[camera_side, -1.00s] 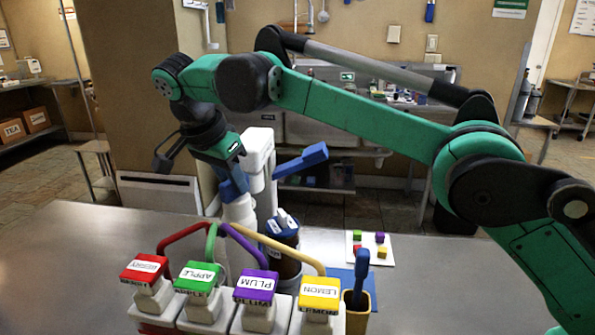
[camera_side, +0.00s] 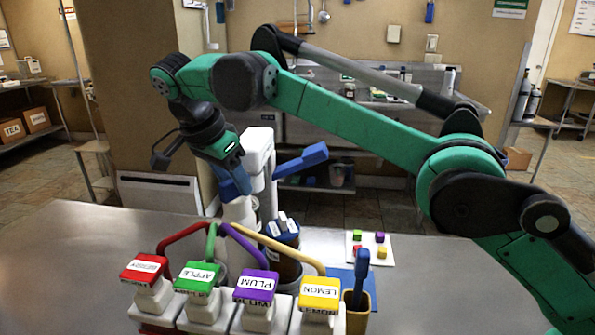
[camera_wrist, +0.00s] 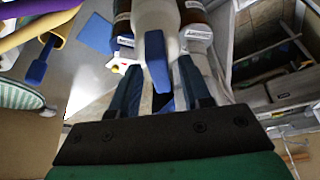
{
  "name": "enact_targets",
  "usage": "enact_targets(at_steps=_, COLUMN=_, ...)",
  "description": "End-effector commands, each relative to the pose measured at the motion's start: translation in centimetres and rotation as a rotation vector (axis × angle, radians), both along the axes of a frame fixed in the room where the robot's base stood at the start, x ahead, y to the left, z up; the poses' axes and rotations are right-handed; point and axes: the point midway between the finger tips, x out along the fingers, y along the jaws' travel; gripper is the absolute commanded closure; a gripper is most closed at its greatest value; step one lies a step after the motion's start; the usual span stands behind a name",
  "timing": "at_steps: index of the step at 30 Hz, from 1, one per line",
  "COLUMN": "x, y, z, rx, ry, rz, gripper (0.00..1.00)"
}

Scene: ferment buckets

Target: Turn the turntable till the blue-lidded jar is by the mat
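My gripper (camera_side: 236,190) hangs over the far side of the table, beside a white column (camera_side: 259,155) with a blue handle (camera_side: 304,158). In the wrist view my gripper (camera_wrist: 158,100) has its two dark blue fingers apart, with a blue bar (camera_wrist: 157,62) in the gap; contact is not clear. Beyond the bar is a white bottle-like body (camera_wrist: 156,15). A brown jar with a blue top (camera_side: 285,232) and white labels stands right of the column. Brown jars (camera_wrist: 195,14) also show in the wrist view. The blue mat (camera_side: 343,275) lies right of the jar. The turntable is mostly hidden.
Dispensers labelled APPLE (camera_side: 198,278), PLUM (camera_side: 255,285) and LEMON (camera_side: 319,292), plus a red one (camera_side: 145,269), line the near side with curved pipes. A holder (camera_side: 358,315) with a blue brush stands right. A white board (camera_side: 370,248) carries coloured cubes. The table's left is bare.

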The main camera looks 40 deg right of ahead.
Motion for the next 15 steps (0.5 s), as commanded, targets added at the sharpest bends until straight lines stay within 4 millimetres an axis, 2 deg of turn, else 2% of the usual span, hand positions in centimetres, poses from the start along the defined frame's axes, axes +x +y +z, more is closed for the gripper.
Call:
enact_targets(at_steps=10, x=-0.02, y=0.08, z=-0.04, rx=0.002, ry=0.001, rz=0.005, gripper=0.49)
enact_targets(at_steps=15, x=-0.08, y=0.08, z=-0.03, rx=0.003, ry=0.000, rz=0.066, gripper=0.49)
